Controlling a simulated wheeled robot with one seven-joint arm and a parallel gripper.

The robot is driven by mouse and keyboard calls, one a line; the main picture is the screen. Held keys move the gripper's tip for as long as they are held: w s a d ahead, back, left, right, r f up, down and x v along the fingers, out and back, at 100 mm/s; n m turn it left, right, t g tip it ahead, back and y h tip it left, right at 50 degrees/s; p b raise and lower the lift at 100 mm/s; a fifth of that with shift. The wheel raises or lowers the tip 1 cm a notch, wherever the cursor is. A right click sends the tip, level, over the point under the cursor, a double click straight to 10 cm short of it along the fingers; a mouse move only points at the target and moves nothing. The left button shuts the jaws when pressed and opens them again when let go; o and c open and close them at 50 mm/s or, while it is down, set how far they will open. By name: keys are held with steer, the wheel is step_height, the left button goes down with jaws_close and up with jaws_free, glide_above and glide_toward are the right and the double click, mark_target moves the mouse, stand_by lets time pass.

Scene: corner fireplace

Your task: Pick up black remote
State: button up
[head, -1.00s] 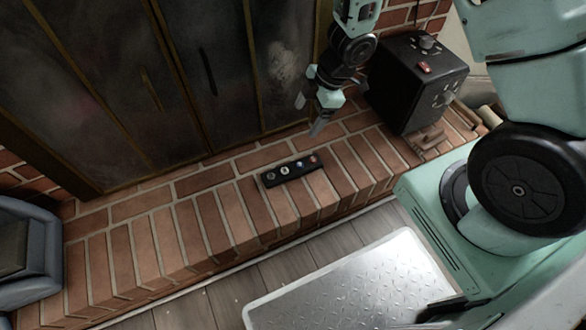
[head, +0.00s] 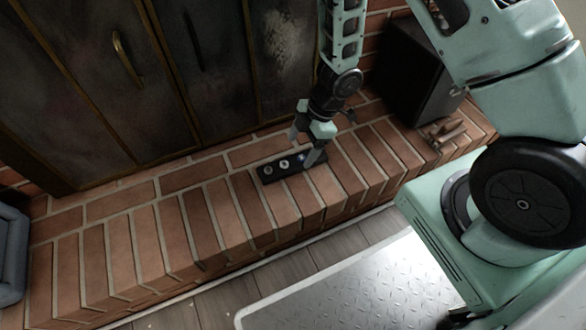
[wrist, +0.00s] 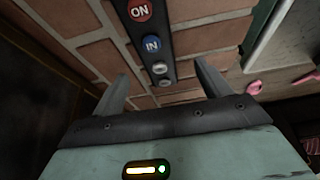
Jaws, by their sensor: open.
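The black remote (head: 268,174) lies flat on the brick hearth ledge, with several round buttons along it. In the head view my gripper (head: 303,151) is over its right end and partly hides it. In the wrist view the remote (wrist: 172,50) runs lengthwise from the top edge down between my two fingers, with a red "ON" button and a blue "IN" button showing. My gripper (wrist: 160,82) is open and empty, with one finger to each side of the remote. I cannot tell how far above the bricks the fingertips are.
The brick ledge (head: 215,215) is clear to the left of the remote. Dark fireplace doors (head: 120,100) rise behind it. A black box (head: 408,75) stands right of my gripper, with small brown pieces (head: 445,132) beside it. A blue-grey object (head: 10,250) sits at far left.

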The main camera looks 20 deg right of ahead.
mark_target(293, 162)
steer(key=shift+w+b+x, duration=0.1)
steer(key=shift+b+x, duration=1.1)
steer(key=shift+x, duration=0.25)
steer(key=shift+w+b+x, duration=0.15)
steer(key=shift+b+x, duration=1.05)
steer(key=shift+x, duration=0.25)
steer(key=shift+d, duration=0.2)
steer(key=shift+r, duration=0.1)
steer(key=c, duration=1.2)
